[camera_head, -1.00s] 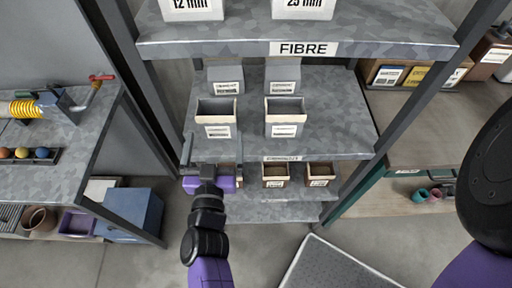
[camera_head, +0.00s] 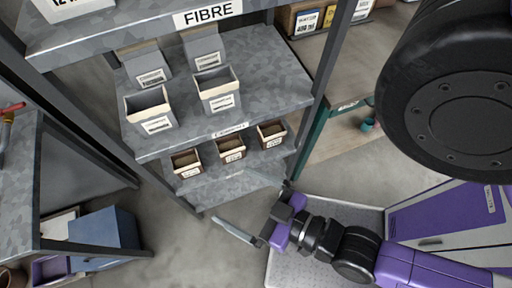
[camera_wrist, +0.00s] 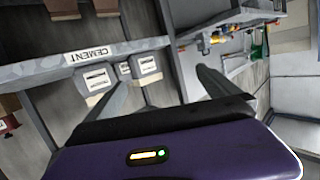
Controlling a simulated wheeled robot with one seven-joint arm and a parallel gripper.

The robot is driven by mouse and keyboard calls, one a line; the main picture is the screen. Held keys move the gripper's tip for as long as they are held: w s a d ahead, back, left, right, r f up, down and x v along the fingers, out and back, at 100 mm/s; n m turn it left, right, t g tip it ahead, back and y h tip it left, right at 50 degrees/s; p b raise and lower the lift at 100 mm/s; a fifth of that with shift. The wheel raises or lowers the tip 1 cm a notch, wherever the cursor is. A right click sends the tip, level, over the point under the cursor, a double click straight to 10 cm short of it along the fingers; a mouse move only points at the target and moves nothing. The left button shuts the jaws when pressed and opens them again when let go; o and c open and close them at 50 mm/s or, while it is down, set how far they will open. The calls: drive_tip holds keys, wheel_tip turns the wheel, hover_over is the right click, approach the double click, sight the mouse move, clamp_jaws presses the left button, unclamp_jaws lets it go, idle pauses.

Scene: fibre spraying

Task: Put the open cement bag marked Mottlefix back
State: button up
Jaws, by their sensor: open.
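Two open grey bags with tan rims stand on the middle shelf, a left one (camera_head: 155,122) and a right one (camera_head: 218,101). Two grey bags (camera_head: 148,76) stand behind them. Several open brown bags (camera_head: 230,154) stand on the shelf below. Their labels are too small to read, so I cannot tell which is Mottlefix. My gripper (camera_head: 233,196) is open and empty, its fingers reaching left in front of the lower shelves. In the wrist view my fingers are spread, and a shelf edge marked CEMENT (camera_wrist: 100,53) shows with grey labelled bags (camera_wrist: 97,78) beyond.
The upper shelf is marked FIBRE (camera_head: 208,13). A grey workbench (camera_head: 20,190) stands at the left, with a blue box (camera_head: 103,238) beside its lower part. A grey mat-like surface (camera_head: 300,262) lies under my arm. Bare floor (camera_head: 185,245) shows left of the gripper.

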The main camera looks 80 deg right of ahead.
drive_tip(key=shift+s+d+r+n+y, duration=0.45)
drive_tip(key=shift+r+n+y, duration=0.2)
drive_tip(key=shift+r+y, duration=0.1)
drive_tip(key=shift+s+d+r+n+y, duration=0.45)
drive_tip(key=shift+r+n+y, duration=0.25)
drive_tip(key=shift+y, duration=0.1)
drive_tip(key=shift+s+d+r+n+y, duration=0.45)
drive_tip(key=shift+r+n+y, duration=0.2)
drive_tip(key=shift+r+y, duration=0.1)
